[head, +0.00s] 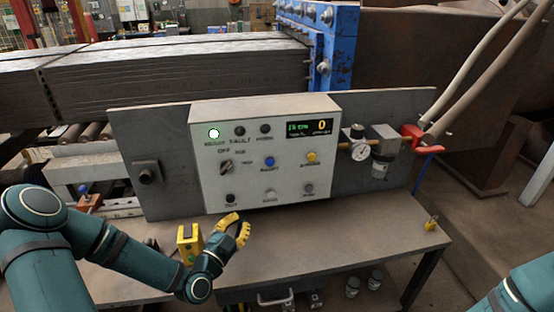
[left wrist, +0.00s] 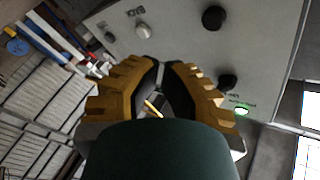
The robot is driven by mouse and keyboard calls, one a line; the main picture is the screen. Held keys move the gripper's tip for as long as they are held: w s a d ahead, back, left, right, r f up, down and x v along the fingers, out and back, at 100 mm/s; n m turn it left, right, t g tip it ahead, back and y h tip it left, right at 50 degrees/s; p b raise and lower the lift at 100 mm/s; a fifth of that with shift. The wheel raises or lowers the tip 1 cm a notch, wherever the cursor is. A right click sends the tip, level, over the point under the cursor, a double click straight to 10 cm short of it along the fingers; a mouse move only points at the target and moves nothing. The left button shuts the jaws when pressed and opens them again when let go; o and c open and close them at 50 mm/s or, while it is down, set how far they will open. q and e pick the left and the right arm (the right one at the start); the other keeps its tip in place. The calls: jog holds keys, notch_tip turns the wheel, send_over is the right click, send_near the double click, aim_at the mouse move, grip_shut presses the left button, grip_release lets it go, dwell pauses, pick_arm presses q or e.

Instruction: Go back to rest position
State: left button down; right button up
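My left gripper (head: 242,219), with yellow fingers, is low in front of the grey control box (head: 265,180), near its lower edge and above the bench. It looks empty. In the left wrist view its two fingers (left wrist: 160,68) curve toward each other with a narrow gap between the dark pads, and the panel's knobs lie beyond them. My left arm reaches in from the left, bent at the elbow. Part of my right arm (head: 515,292) shows at the lower right corner; its gripper is out of view.
The bench (head: 335,237) has free room right of my left gripper. A yellow block (head: 189,243) stands just left of it. A small yellow-topped fitting (head: 431,223) is at the bench's right end. A gauge (head: 358,151) and red valve (head: 413,138) stick out right of the box.

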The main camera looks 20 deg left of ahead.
pick_arm(q)
jog(key=s+d+f+n+g+h, duration=0.35)
jog(key=d+f+g, duration=0.45)
jog(key=d+f, duration=0.45)
jog(key=s+d+f+n+g, duration=0.3)
jog(key=s+g, duration=0.1)
jog(key=s, duration=0.2)
jog(key=s+d+f+n+g+y, duration=0.1)
jog(key=s+d+f+n+g, duration=0.2)
jog(key=s+d+f+g, duration=0.1)
jog(key=shift+s+f+n+g, duration=0.35)
jog(key=shift+s+g, duration=0.45)
jog(key=shift+s, duration=0.55)
